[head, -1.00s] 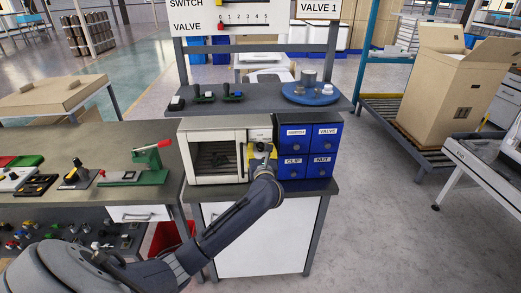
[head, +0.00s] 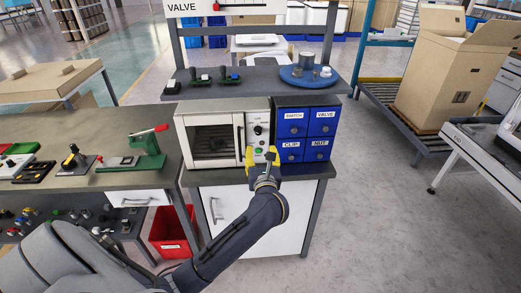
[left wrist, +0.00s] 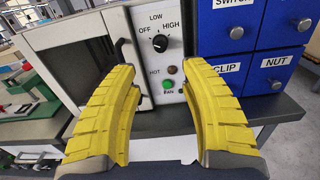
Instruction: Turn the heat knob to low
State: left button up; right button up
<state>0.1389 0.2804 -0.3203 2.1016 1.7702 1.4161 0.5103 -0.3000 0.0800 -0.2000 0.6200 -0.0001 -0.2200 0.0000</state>
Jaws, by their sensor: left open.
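The heat knob (left wrist: 160,43) is a round black dial on the white control panel of a small oven. In the left wrist view, OFF, LOW and HIGH labels surround it. Its pointer is too small to read surely. The knob also shows in the head view (head: 258,130). My left gripper (left wrist: 160,74) is open and empty, its yellow fingers spread in front of the panel below the knob, apart from it. In the head view the left gripper (head: 261,156) covers the lower panel. My right gripper is out of view.
The oven (head: 211,141), with a dark window and a handle, stands left of the panel. Blue labelled drawers (head: 307,122) stand close on the right. A shelf (head: 260,86) with switches and a blue round plate runs above.

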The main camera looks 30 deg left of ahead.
aim_at(259, 133)
pick_arm(q)
jog(key=shift+s, duration=0.1)
jog(key=shift+c, duration=0.5)
jog(key=s+d+m, duration=0.2)
jog(key=s, duration=0.1)
jog(key=shift+s+d+r, duration=0.1)
jog(key=shift+s+d, duration=0.1)
jog(key=shift+d, duration=0.2)
jog(key=shift+c, duration=1)
jog(key=x, duration=1.7)
jog(key=shift+c, duration=0.2)
grip_shut()
